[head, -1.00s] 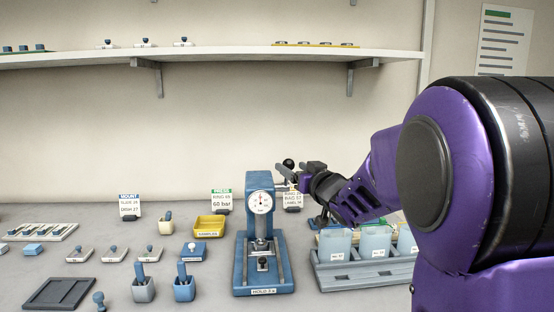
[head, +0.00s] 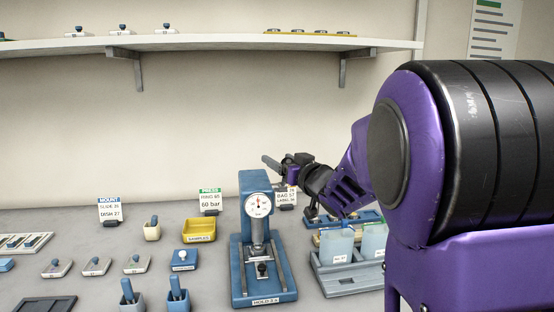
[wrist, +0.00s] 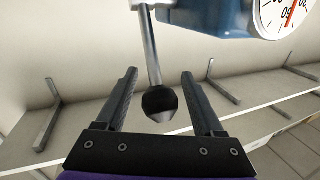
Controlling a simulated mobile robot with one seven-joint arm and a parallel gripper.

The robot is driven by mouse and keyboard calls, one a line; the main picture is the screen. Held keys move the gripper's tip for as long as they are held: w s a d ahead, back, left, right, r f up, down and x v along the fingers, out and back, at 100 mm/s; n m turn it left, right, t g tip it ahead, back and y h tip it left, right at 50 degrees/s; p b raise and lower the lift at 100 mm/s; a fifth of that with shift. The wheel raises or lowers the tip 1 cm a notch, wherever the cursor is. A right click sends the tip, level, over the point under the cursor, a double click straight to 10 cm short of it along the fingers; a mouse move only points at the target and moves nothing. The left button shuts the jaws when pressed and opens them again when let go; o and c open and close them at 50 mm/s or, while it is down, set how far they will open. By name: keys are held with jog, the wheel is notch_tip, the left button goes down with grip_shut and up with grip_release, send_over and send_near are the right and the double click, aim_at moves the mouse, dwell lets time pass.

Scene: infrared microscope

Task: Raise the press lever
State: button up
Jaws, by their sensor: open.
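The blue press (head: 254,205) with a round white dial (head: 258,205) stands on the bench. In the wrist view, its lever (wrist: 151,50) is a metal rod ending in a black ball knob (wrist: 160,103). My gripper (wrist: 159,75) is open, with one finger on each side of the rod and knob. Gaps show between the knob and both fingers, so it is not gripped. In the head view, my gripper (head: 270,162) is beside the top of the press and the knob cannot be made out there. Part of the dial (wrist: 288,15) shows at the wrist view's top right.
A grey rack with pale translucent containers (head: 336,248) stands right of the press, below my arm. A yellow samples tray (head: 199,231) and a blue block (head: 184,260) lie to its left. A label card (head: 287,198) stands behind. A wall shelf (head: 200,43) runs above.

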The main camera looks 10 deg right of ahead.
grip_shut()
dwell(0.4)
dwell(1.1)
